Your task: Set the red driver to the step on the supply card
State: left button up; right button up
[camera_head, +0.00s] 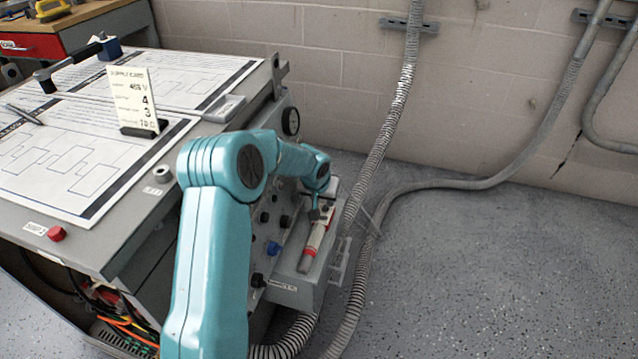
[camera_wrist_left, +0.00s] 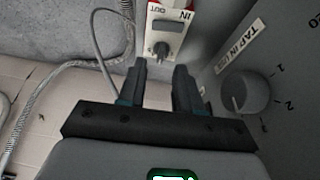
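A red and white tool with a grey end, which looks like the red driver (camera_head: 317,236), lies slanted on a grey box on the cabinet's side. The supply card (camera_head: 132,97) stands upright in a black base on the cabinet top; it shows several lines of figures, including a 4 and a 3. My left gripper (camera_head: 319,212) is at the tool's upper end; contact is unclear. In the left wrist view its fingers (camera_wrist_left: 158,88) are apart with nothing between them. Beyond them is a red and white part (camera_wrist_left: 167,27) marked IN and OUT with a grey knob. My right gripper is not in view.
A grey dial (camera_wrist_left: 246,94) labelled TAP IN USE is right of the fingers. A blue knob (camera_head: 273,248) and several dark knobs sit on the side panel. A red button (camera_head: 57,233) is on the cabinet top. Conduits (camera_head: 384,140) run behind; floor at right is clear.

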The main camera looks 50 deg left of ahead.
aim_at(316, 226)
pick_arm(q)
jog(key=p+v, duration=0.3)
jog(key=v, duration=1)
jog(key=shift+r, duration=0.35)
jog(key=shift+s+f, duration=0.1)
